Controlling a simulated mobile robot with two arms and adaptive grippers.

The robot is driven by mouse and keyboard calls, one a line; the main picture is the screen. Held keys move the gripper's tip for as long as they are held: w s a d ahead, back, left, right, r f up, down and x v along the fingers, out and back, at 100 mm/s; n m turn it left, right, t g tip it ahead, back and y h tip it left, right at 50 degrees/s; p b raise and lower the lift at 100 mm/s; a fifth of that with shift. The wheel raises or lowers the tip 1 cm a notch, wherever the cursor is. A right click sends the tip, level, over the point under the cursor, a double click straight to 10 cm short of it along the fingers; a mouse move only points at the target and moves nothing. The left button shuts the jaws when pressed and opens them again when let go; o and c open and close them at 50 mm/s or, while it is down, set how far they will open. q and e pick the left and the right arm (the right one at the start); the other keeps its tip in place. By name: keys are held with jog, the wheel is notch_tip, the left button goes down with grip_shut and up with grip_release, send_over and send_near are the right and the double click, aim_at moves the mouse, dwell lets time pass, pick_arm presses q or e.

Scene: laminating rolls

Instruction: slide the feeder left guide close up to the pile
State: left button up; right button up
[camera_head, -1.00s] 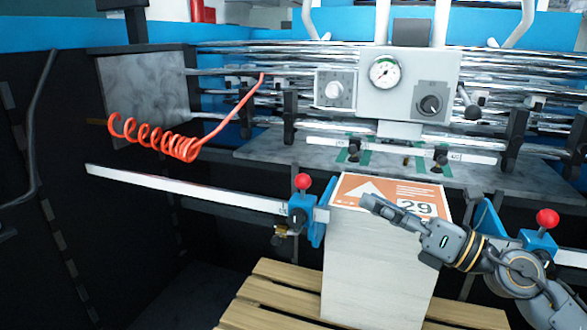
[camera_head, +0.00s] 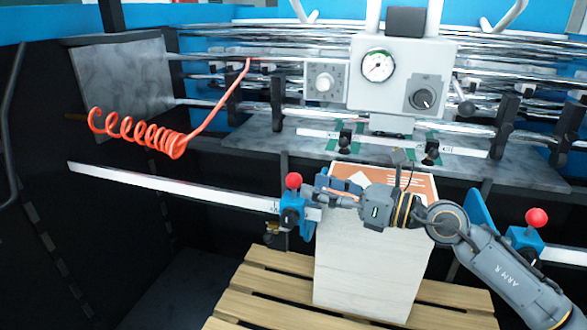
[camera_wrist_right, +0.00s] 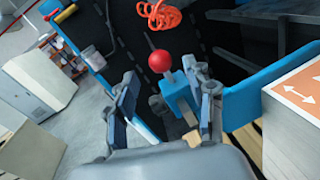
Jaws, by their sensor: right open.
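The left guide (camera_head: 291,207) is a blue block with a red ball knob, on the white rail left of the pile. It also shows in the right wrist view (camera_wrist_right: 176,92), knob up, between my fingers. The pile (camera_head: 365,262) is a tall white stack with an orange-and-white top sheet, on a pallet. The guide's blue plate is near the pile's left side; my gripper hides part of the space between. My right gripper (camera_head: 332,193) is open, reaching over the pile to the guide. Its fingers (camera_wrist_right: 168,105) stand either side of the guide block. My left gripper is out of view.
The right guide (camera_head: 530,238) with a red knob stands right of the pile. A white rail (camera_head: 170,187) runs left from the left guide. A coiled red hose (camera_head: 140,132) hangs above it. A gauge box (camera_head: 400,75) stands behind the pile. The wooden pallet (camera_head: 262,288) lies below.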

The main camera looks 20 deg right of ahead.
aim_at(293, 180)
jog(key=p+x, duration=0.2)
jog(key=x, duration=0.4)
jog(key=shift+w+a, duration=0.1)
jog(key=shift+c, duration=0.2)
grip_shut()
